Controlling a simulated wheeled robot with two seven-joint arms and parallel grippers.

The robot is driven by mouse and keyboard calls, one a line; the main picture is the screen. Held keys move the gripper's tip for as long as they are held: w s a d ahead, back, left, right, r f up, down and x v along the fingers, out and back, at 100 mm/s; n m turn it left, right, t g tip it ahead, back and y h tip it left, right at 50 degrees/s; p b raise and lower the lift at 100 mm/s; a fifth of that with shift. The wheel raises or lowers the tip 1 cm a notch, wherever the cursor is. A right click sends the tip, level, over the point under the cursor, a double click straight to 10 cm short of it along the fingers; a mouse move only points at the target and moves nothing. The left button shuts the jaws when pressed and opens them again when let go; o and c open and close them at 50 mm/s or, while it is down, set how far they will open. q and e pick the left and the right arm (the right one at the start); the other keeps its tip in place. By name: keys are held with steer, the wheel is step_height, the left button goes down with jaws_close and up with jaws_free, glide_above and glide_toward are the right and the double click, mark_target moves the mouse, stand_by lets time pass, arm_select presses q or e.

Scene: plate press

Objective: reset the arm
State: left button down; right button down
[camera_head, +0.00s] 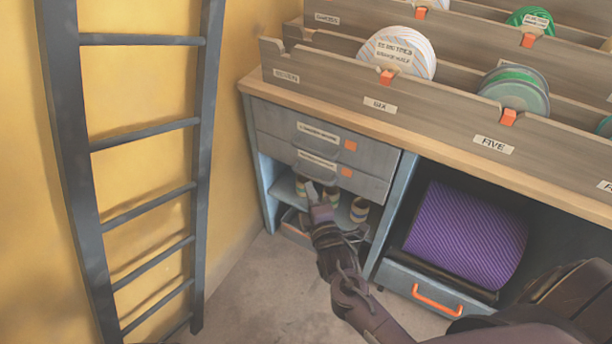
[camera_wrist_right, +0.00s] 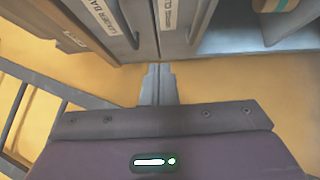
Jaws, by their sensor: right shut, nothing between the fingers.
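My right gripper (camera_head: 312,190) is shut and empty. It is in front of the lower left part of the cabinet, near the open shelf below two grey drawers (camera_head: 320,152). In the right wrist view its closed fingers (camera_wrist_right: 158,84) point at the yellow wall (camera_wrist_right: 100,88), with the labelled drawer fronts (camera_wrist_right: 110,22) beyond them at the top. I cannot tell whether the gripper touches anything. My left gripper is not in view.
Small striped rolls (camera_head: 359,210) stand on the shelf behind the gripper. A purple roll (camera_head: 468,232) sits in the right bay above a drawer with an orange handle (camera_head: 437,299). A dark ladder (camera_head: 145,133) leans at left. Floor is clear between.

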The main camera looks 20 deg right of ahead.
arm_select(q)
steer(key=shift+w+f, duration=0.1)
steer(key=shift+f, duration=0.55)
arm_select(e)
steer(key=shift+s+a, duration=0.2)
steer(key=shift+s, duration=1.05)
